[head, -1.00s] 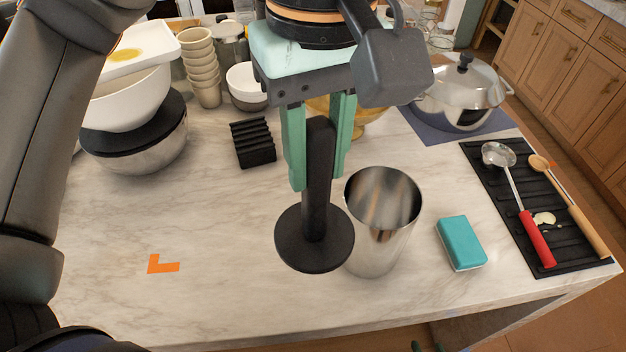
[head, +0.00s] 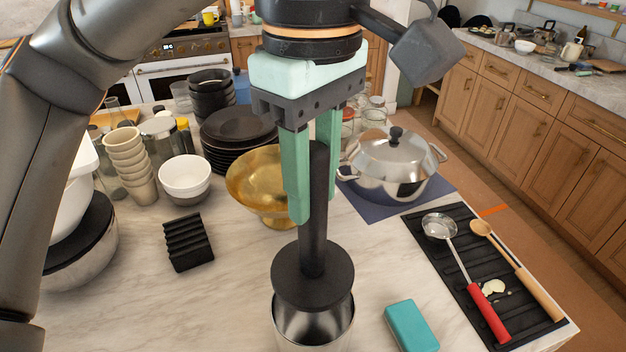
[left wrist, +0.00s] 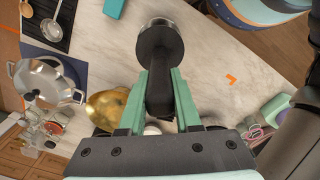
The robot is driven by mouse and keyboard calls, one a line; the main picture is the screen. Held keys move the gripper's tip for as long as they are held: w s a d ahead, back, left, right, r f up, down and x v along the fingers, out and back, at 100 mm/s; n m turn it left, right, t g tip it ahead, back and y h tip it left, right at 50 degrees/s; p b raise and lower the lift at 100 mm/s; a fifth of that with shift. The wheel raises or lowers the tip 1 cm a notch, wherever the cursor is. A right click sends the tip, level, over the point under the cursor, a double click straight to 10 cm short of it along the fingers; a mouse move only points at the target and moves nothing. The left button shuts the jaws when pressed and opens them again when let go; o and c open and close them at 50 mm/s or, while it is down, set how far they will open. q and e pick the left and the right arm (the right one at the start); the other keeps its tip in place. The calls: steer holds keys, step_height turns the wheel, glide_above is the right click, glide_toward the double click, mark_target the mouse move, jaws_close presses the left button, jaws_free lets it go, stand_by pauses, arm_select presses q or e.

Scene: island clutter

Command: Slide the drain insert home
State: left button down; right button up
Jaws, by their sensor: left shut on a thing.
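The drain insert is a black disc with an upright black handle (head: 313,275). My left gripper (head: 312,215) has its green fingers shut on the handle. The steel cylinder (head: 313,330) stands on the counter, and the disc shows over its mouth in the head view, covering the far part of the opening. The cylinder's near inner wall is visible. In the left wrist view, the disc (left wrist: 160,45) also overlaps the cylinder (left wrist: 160,22), whose edge shows beyond it. I cannot tell whether the disc touches the rim. My right gripper is not in view.
A teal sponge (head: 411,326) lies right of the cylinder. A black mat (head: 470,240) holds a ladle and wooden spoon. A gold bowl (head: 262,180), black rack (head: 188,242) and lidded pot (head: 395,165) stand behind. The marble left of the cylinder is clear.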

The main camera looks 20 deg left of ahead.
mark_target(313, 229)
arm_select(q)
steer(key=shift+f+b, duration=2.35)
steer(key=shift+f, duration=0.6)
steer(key=shift+p, duration=0.35)
